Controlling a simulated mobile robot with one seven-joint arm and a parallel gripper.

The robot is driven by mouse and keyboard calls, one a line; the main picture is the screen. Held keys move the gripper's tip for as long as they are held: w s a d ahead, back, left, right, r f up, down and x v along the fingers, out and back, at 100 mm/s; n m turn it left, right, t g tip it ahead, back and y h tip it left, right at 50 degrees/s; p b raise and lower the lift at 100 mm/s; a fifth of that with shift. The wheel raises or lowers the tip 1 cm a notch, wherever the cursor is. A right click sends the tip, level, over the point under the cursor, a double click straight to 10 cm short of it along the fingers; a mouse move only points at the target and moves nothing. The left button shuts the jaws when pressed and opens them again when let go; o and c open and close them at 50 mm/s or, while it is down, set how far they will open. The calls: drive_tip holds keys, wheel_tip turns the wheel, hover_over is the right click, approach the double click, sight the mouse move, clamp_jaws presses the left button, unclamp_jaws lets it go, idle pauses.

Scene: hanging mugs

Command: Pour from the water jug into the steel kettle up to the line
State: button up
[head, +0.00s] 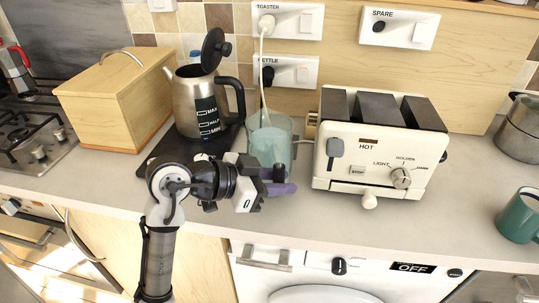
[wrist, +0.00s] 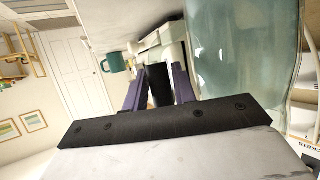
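The steel kettle (head: 188,100) stands upright on a dark mat (head: 149,158), its black lid (head: 214,48) raised. MAX and MIN marks show on its dark gauge strip (head: 207,116). The clear water jug (head: 270,140) holds bluish water and stands upright just right of the kettle. Its base is hidden behind my gripper (head: 276,181). The jug fills the right of the wrist view (wrist: 245,50). My gripper's purple fingers (wrist: 157,88) lie on either side of a dark upright piece, apparently the jug's handle, and look shut on it.
A cream toaster (head: 375,150) stands close right of the jug. A wooden bread box (head: 115,100) is left of the kettle. A white cord (head: 262,70) hangs from the wall socket behind the jug. A green mug (head: 518,218) is at far right. The counter's front right is clear.

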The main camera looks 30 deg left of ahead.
sight(279, 159)
clamp_jaws()
drive_tip(key=shift+r+p, duration=1.7)
drive_tip(key=shift+r, duration=0.85)
